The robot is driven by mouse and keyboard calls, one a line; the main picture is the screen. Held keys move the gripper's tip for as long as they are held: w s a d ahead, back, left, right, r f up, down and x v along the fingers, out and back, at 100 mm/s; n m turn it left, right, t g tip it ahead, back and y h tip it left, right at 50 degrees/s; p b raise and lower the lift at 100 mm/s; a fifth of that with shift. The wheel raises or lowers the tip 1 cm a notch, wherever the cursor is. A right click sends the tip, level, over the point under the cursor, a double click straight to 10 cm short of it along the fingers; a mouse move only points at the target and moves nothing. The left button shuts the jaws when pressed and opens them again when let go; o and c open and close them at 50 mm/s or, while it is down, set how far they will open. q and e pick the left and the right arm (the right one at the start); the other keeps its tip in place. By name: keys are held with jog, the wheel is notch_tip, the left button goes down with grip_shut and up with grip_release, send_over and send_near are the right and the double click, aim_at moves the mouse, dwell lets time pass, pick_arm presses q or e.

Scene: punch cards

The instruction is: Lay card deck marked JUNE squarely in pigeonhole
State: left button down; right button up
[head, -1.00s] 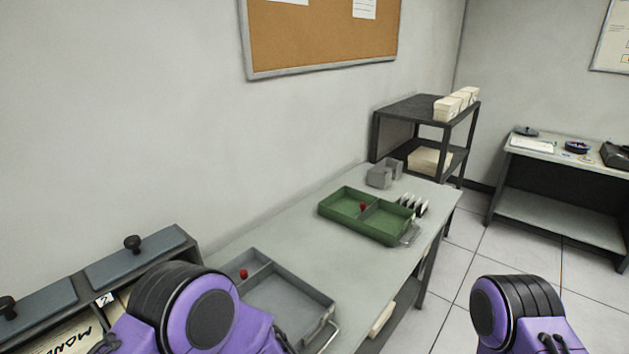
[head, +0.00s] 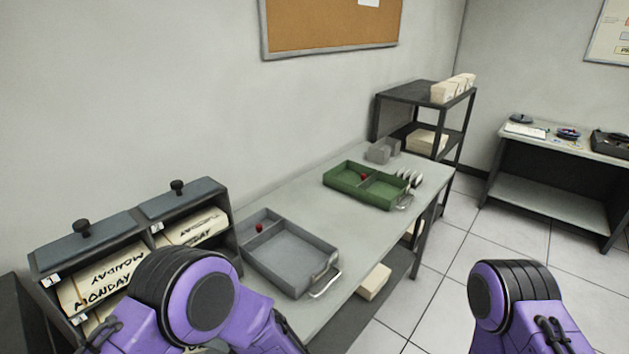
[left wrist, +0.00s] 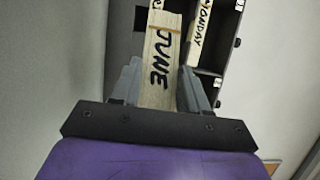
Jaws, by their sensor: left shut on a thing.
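In the left wrist view, my left gripper (left wrist: 158,75) is shut on a long cream card deck marked JUNE (left wrist: 160,60), with a finger on each side. The deck's far end points toward the dark pigeonhole rack (left wrist: 218,58); I cannot tell whether it is inside a compartment. In the head view the rack (head: 130,222) stands at the left, with its lids shut and labelled decks in its openings. My left arm hides the lower rack, and the left gripper and JUNE deck are not clearly visible there. My right gripper is out of view; only its arm shows.
A deck marked MONDAY (head: 105,277) and one marked TUESDAY (head: 195,228) lie in the rack. A grey tray (head: 293,262) and a green tray (head: 372,186) sit on the table (head: 318,208). Bare tabletop lies between the trays.

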pick_arm(q)
jog(key=w+m+t, duration=0.1)
jog(key=w+a+t+h+b, duration=0.1)
jog(key=w, duration=0.1)
jog(key=w+m+t+b, duration=0.1)
jog(key=w, duration=0.1)
jog(key=shift+a+r+m+t+h, duration=0.1)
jog(key=shift+a+m+t+h, duration=0.2)
jog(key=shift+t+h, duration=0.1)
jog(key=w+m+t+h+b, duration=0.1)
jog(key=w+m+t+h, duration=0.1)
jog(key=w+m+t+h+b, duration=0.1)
jog(key=t+b, duration=0.1)
jog(key=shift+w+a+r+m+h, duration=0.15)
jog(key=shift+w+r+m+h, duration=0.25)
jog(key=m+t+h+b, duration=0.1)
jog(key=m+h+b, duration=0.1)
jog(key=h, duration=0.1)
jog(key=d+f+m+t+h+b, duration=0.1)
jog(key=m+t+h+b, duration=0.1)
jog(key=m+h, duration=0.1)
jog(key=w+f+m+t+h+b, duration=0.1)
jog(key=m+h+b, duration=0.1)
jog(key=h, duration=0.2)
jog(key=shift+d+f+h+b, duration=0.1)
jog(key=shift+d+h+b, duration=0.25)
jog(key=shift+h+b, duration=0.05)
jog(key=shift+s+d+m+h, duration=0.1)
jog(key=shift+d+m+h, duration=0.05)
jog(key=shift+m+h, duration=0.2)
